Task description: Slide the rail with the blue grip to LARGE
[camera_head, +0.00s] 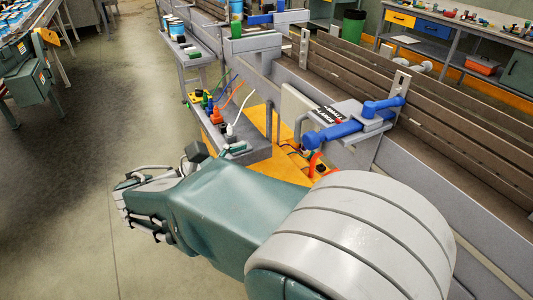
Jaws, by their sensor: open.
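The blue grip (331,135) is a rod with a round knob at its left end, mounted on a grey bracket at the side of the conveyor. A blue clamp handle (383,105) sits just right of it. A plate with dark marks (329,114) lies behind the grip; its lettering is too small to read. My gripper (133,205) is at the left end of my arm, over the floor, well left of the blue grip and apart from it. It is open and holds nothing that I can see.
The conveyor (440,125) with brown slats runs along the right. A grey side shelf (245,150) with colored plugs and cables stands between my arm and the conveyor. A second blue handle (262,19) is farther back. The floor (80,180) at left is clear.

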